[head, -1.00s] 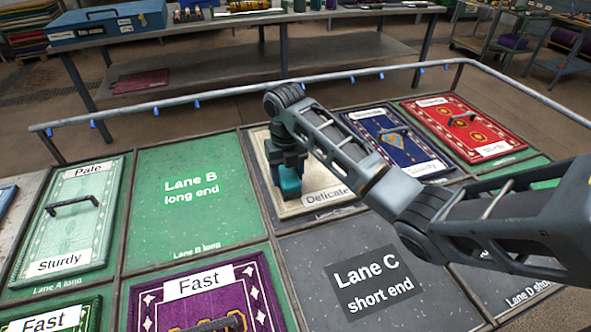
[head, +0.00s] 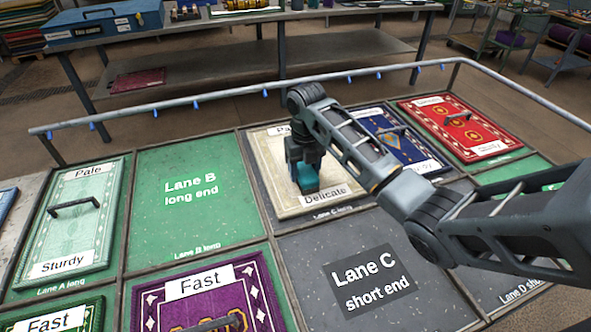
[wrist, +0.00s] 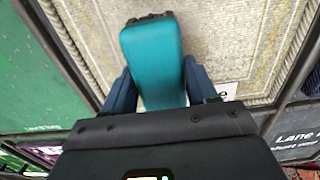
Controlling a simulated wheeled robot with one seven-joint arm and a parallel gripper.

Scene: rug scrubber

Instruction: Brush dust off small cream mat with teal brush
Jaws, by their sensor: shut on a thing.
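The small cream mat (head: 276,162) lies in the upper Lane C cell, with a label reading "Delicate" at its near edge. It also fills much of the wrist view (wrist: 245,55). My gripper (head: 305,165) is over the mat's near half, pointing down. It is shut on the teal brush (wrist: 152,62), whose teal block also shows in the head view (head: 306,180). The brush is at or just above the mat; I cannot tell if its bristles touch. Pale specks show on the mat in the wrist view, but I cannot tell dust from weave.
A blue mat (head: 395,140) and a red mat (head: 462,126) lie to the right. A purple mat (head: 250,300) lies nearer, and a pale green mat (head: 80,225) at left. A metal rail (head: 230,97) with blue nozzles runs behind. Green Lane B (head: 180,215) is bare.

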